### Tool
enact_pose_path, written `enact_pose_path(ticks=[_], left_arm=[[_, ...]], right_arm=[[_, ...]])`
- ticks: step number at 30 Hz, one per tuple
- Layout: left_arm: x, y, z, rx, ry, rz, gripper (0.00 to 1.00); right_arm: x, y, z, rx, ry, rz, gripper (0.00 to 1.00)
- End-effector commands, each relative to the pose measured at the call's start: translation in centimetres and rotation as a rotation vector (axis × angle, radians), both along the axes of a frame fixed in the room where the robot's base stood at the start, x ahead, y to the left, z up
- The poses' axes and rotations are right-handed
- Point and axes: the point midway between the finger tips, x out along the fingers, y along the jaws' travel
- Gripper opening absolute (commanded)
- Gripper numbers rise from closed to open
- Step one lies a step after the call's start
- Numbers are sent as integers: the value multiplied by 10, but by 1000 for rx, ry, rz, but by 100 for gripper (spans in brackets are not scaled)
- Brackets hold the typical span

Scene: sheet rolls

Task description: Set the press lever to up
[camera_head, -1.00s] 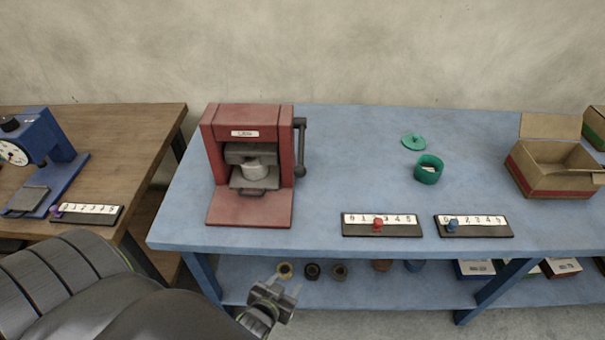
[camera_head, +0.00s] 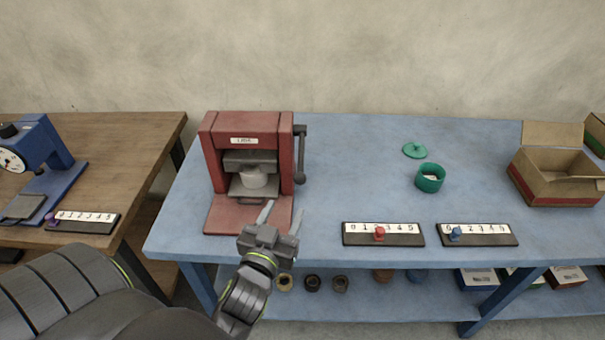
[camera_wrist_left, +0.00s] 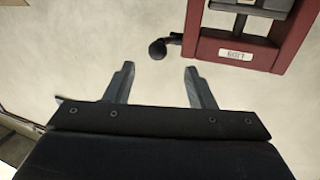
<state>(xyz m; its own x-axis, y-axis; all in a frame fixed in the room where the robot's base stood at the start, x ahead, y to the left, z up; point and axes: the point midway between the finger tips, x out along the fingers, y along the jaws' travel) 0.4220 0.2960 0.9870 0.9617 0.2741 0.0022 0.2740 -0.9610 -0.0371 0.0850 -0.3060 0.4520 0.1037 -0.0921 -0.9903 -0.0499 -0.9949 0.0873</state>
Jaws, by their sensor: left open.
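The red press (camera_head: 245,165) stands at the left end of the blue table. Its dark lever (camera_head: 300,155) is on its right side and hangs down, with the knob at the bottom. My left gripper (camera_head: 283,217) is open and empty, in front of the press base and short of the lever. In the left wrist view the gripper (camera_wrist_left: 160,80) shows two spread fingers with nothing between them. The press (camera_wrist_left: 262,35) is at upper right there, and the lever knob (camera_wrist_left: 158,49) appears beyond the fingertips, apart from them. My right gripper is not in view.
Two slider boards, one with a red knob (camera_head: 380,233) and one with a blue knob (camera_head: 456,233), lie near the front edge. A green cup (camera_head: 430,178), its lid (camera_head: 415,150) and a cardboard box (camera_head: 558,180) sit farther right. The table (camera_head: 345,160) right of the lever is clear.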

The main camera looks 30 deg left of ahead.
Motion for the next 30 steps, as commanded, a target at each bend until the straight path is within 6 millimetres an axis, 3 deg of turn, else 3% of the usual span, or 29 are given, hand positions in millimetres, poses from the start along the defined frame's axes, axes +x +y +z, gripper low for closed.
enact_pose_path(ticks=[18, 24, 30], left_arm=[[108, 31, 2, 3, 1, 0, 50], [129, 37, 0, 1, 1, 0, 50], [134, 39, 0, 1, 1, 0, 50]], right_arm=[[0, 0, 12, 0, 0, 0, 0], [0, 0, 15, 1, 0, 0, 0], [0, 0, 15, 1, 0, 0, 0]])
